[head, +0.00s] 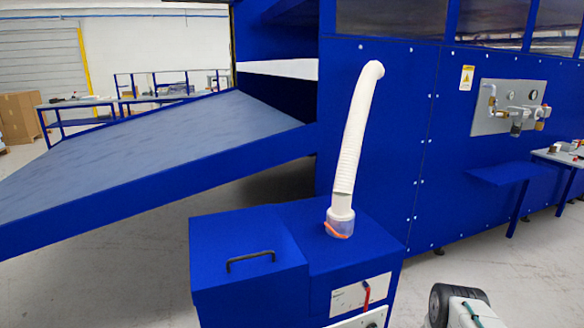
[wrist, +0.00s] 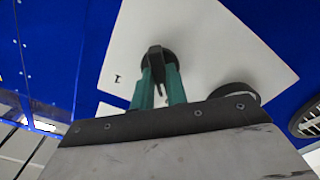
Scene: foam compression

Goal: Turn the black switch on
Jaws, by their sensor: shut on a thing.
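The black switch (wrist: 155,58) is a round knob with a raised grip bar, mounted on a white plate (wrist: 215,45) on a blue panel in the wrist view. My gripper (wrist: 158,80) has two green fingers, one on each side of the grip bar, and is shut on it. The finger ends partly hide the knob's lower part. In the head view the white plate (head: 352,321) shows only in part at the bottom edge, on the blue machine box (head: 248,240). My gripper's fingers are not visible in the head view.
A second dark round part (wrist: 236,92) sits right of the switch, partly hidden by my gripper body. A round vent (wrist: 306,120) is at the right edge. In the head view, a red handle (head: 366,294) sits above the plate and a white hose (head: 355,135) rises from the box.

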